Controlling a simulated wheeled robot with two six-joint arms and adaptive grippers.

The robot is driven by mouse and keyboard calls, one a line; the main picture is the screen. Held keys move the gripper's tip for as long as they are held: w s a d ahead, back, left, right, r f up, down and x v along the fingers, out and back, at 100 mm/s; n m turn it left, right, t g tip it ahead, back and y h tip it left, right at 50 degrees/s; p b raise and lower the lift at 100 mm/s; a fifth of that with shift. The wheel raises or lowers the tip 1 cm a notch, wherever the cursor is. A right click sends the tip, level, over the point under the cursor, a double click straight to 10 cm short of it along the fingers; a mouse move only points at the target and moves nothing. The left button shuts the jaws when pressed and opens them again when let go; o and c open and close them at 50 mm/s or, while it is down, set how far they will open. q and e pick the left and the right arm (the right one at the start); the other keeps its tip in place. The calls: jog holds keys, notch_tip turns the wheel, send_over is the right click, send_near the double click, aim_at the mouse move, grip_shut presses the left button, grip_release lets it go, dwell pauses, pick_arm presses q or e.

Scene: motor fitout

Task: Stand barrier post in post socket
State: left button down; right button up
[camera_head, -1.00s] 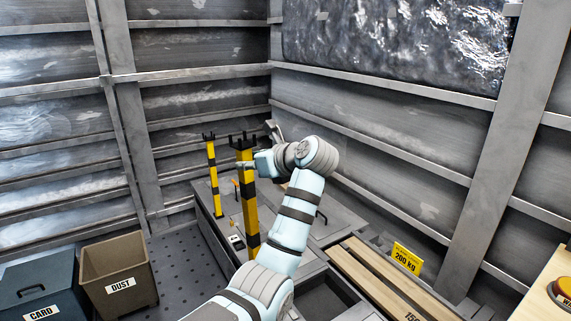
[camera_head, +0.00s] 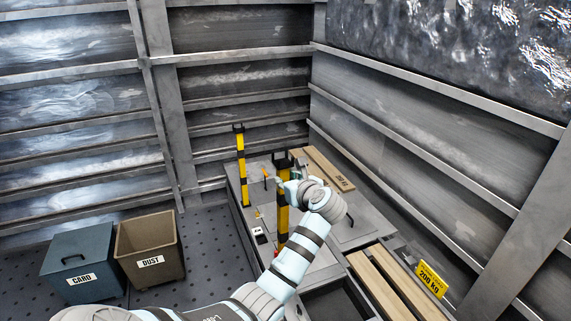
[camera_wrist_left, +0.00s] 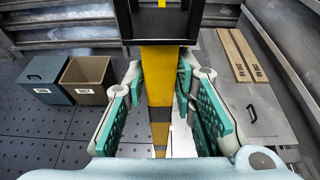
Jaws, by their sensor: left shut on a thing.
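My left gripper (camera_head: 284,186) is shut on a yellow and black barrier post (camera_head: 283,218) just below its dark forked top. The post looks close to upright over the grey deck. In the left wrist view the teal finger pads (camera_wrist_left: 165,92) lie on both sides of the post (camera_wrist_left: 159,60), with its black top nearest the camera. A second, similar post (camera_head: 241,172) stands upright at the deck's left edge. I cannot make out the post socket; the held post's foot and what lies under it are partly hidden by my arm. My right gripper is not in view.
The grey deck (camera_head: 325,262) has a handle and small fittings. Wooden planks (camera_head: 326,168) lie at its back, and more planks (camera_head: 385,285) lie near the yellow 200 kg sign (camera_head: 431,280). The CARD bin (camera_head: 82,264) and DUST bin (camera_head: 150,248) stand on the floor at left.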

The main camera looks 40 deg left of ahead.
aim_at(285, 206)
pick_arm(q)
jog(key=shift+f, duration=0.1)
notch_tip(285, 206, down, 5)
jog(key=b, duration=0.4)
jog(key=shift+f+b, duration=0.2)
jog(key=shift+b, duration=0.1)
jog(key=shift+s+d+r, duration=0.1)
dwell(0.5)
jog(key=shift+f+b, duration=1.45)
jog(key=shift+f, duration=0.75)
